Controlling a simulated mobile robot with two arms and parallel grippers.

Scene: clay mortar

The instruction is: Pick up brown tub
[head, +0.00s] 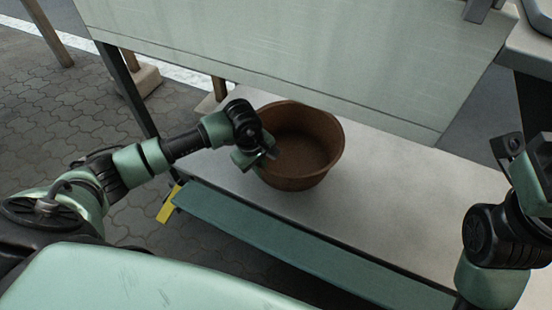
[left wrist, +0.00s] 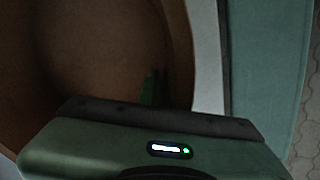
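The brown tub (head: 312,150) is a round, open-topped vessel standing upright on the pale lower shelf in the head view. No contents show in it. My left gripper (head: 265,155) is at the tub's left rim, overlapping it in the picture. In the left wrist view the tub's brown inner wall (left wrist: 95,50) fills the left half, close to the camera. A dark green finger (left wrist: 150,88) shows against the brown wall; the rest of the fingers is hidden or too dark. Whether they close on the rim cannot be told. My right gripper (head: 520,155) is at the right edge, away from the tub.
The pale shelf (head: 400,190) is bare to the right of the tub. A green beam (head: 290,245) runs along its front edge. A large pale panel (head: 300,50) hangs above and behind the tub. A dark post (head: 128,90) stands left, and a yellow piece (head: 168,204) is near the beam's left end.

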